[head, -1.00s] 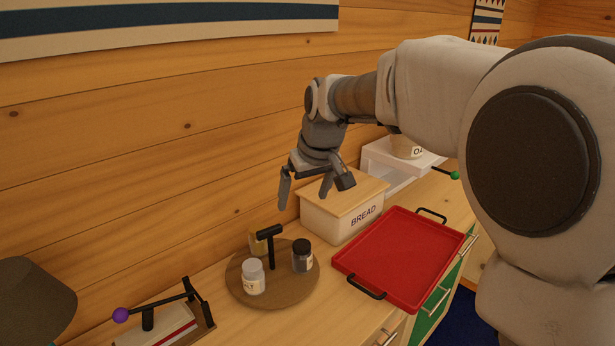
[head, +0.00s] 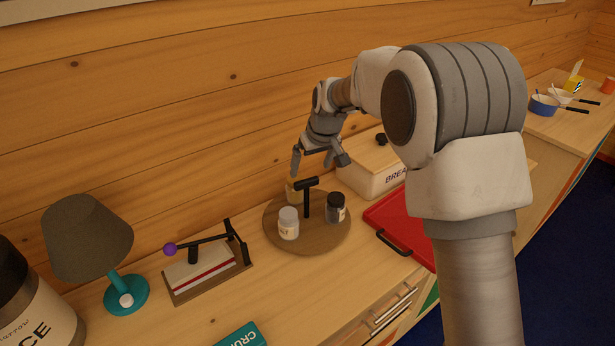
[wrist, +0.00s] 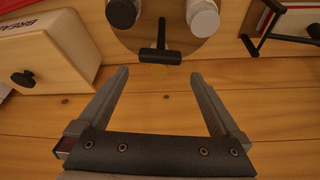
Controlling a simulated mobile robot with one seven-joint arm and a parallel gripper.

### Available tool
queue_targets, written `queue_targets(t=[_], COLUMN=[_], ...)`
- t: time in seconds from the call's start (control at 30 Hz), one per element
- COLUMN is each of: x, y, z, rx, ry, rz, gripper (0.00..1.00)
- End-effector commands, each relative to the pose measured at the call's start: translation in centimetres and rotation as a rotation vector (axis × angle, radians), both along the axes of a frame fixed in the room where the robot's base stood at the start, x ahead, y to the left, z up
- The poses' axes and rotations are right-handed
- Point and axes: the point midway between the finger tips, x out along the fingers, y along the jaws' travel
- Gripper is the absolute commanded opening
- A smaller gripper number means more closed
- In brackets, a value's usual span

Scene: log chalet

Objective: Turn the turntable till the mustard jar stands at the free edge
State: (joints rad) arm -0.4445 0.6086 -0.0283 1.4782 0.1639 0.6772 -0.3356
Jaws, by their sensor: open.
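The round wooden turntable (head: 310,242) stands on the counter near the log wall and also shows in the wrist view (wrist: 175,18). A black T-shaped handle (head: 307,199) rises from it. A white-lidded jar (head: 288,224) stands at its front left and a dark-lidded jar (head: 336,208) at its right. A yellowish jar (head: 292,192), perhaps the mustard, stands at the wall side, mostly hidden behind the handle. My gripper (head: 319,163) is open and empty, above and behind the turntable. In the wrist view the T handle (wrist: 160,55) lies just beyond and between my fingertips.
A bread box (head: 372,165) and a red tray (head: 385,222) stand to the right of the turntable. A lever device with a purple knob (head: 170,249), a lamp (head: 88,240) and a large canister (head: 35,300) are to the left. A teal box (head: 241,336) lies at the front.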

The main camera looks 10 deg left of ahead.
Motion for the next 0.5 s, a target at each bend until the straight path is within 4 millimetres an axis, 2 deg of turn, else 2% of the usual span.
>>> queue_targets(t=[0.03,0.2,0.5], x=[0.2,1.2,1.9], y=[0.3,1.0,1.5], z=[-1.1,-3.8,-5.8], rx=[-0.002,-0.001,0.000], ry=[0.005,0.002,0.000], rz=[0.000,0.001,0.000], gripper=[1.00,1.00,1.00])
